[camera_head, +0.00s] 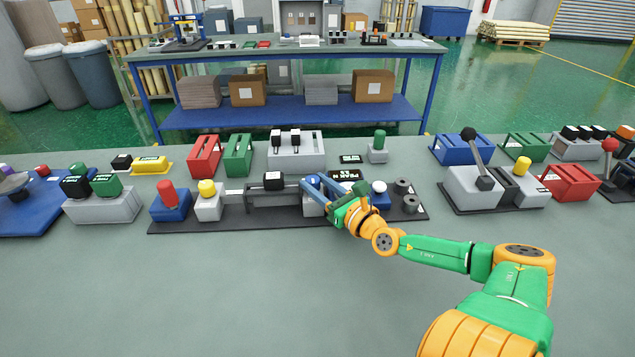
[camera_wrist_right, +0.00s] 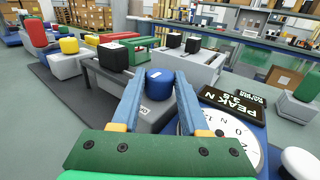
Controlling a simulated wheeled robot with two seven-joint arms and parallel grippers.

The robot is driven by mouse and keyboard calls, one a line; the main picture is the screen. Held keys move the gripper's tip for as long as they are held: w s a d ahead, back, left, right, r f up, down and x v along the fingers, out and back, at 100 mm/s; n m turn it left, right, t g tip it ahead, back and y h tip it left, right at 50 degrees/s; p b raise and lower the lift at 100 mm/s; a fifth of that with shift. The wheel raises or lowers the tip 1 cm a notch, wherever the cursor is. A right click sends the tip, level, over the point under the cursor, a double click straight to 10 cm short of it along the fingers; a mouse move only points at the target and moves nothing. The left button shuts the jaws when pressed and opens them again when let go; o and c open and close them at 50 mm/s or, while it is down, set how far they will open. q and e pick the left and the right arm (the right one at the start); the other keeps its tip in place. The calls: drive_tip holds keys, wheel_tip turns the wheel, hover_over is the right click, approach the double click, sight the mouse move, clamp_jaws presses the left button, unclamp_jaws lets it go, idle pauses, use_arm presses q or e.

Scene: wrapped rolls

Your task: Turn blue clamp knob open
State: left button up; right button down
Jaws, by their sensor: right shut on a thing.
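The blue clamp knob (camera_wrist_right: 159,83) is a short round cap on a grey block (camera_wrist_right: 150,113) in the right wrist view. My right gripper (camera_wrist_right: 160,88) has its two blue fingers on either side of the knob and is shut on it. In the head view the knob (camera_head: 313,182) shows only in part between the fingers of my right gripper (camera_head: 316,186). The knob's turn angle cannot be read. My left gripper is in neither view.
A black block (camera_head: 273,181) on a grey slide stands left of the knob. A dial (camera_wrist_right: 238,135), a black display (camera_wrist_right: 235,105) and a white knob (camera_wrist_right: 299,162) are close on the right. The front of the table (camera_head: 200,290) is clear.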

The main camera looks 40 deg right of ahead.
sight(317, 185)
drive_tip(key=c, duration=0.7)
unclamp_jaws()
drive_tip(key=shift+w, duration=0.1)
drive_tip(key=s, duration=0.2)
drive_tip(key=s+p, duration=0.1)
drive_tip(key=s, duration=0.1)
drive_tip(key=s+p, duration=0.1)
drive_tip(key=s, duration=0.1)
drive_tip(key=shift+a, duration=0.3)
drive_tip(key=shift+s, duration=0.55)
drive_tip(key=shift+a, duration=0.1)
